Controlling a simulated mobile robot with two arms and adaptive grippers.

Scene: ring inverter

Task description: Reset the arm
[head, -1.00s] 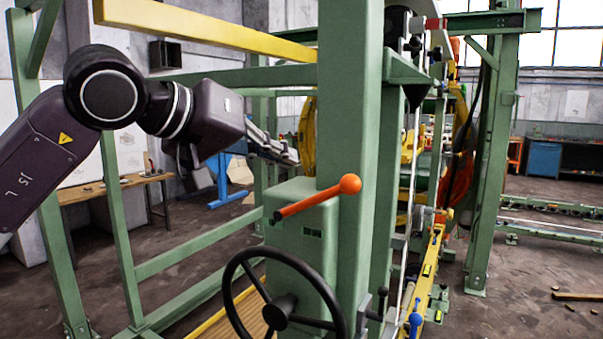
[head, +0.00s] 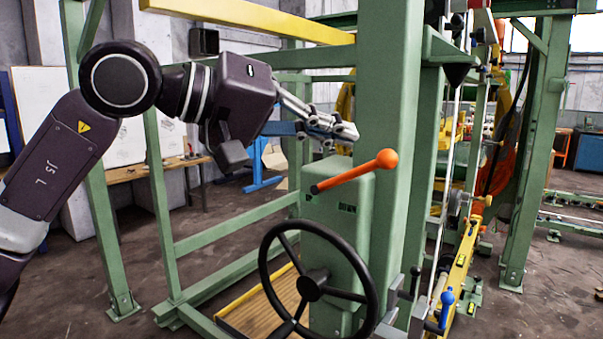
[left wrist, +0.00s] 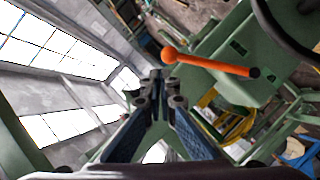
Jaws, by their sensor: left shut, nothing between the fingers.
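My left gripper (head: 347,131) comes in from the left in the head view and points right, its fingertips close together. It appears just above and behind the orange lever (head: 355,171) and close to the green post. The lever has a round orange knob and a dark end at the green box (head: 345,215). In the left wrist view the shut fingers (left wrist: 157,78) point up the picture, and the orange lever (left wrist: 212,63) lies to their upper right, apart from them. Nothing is between the fingers. My right gripper is not in view.
A green post (head: 390,90) rises behind the lever. A black handwheel (head: 318,288) stands in front of the green box. A yellow beam (head: 250,18) crosses above my left arm. A blue-knobbed lever (head: 446,300) is at lower right. Floor at far right is mostly clear.

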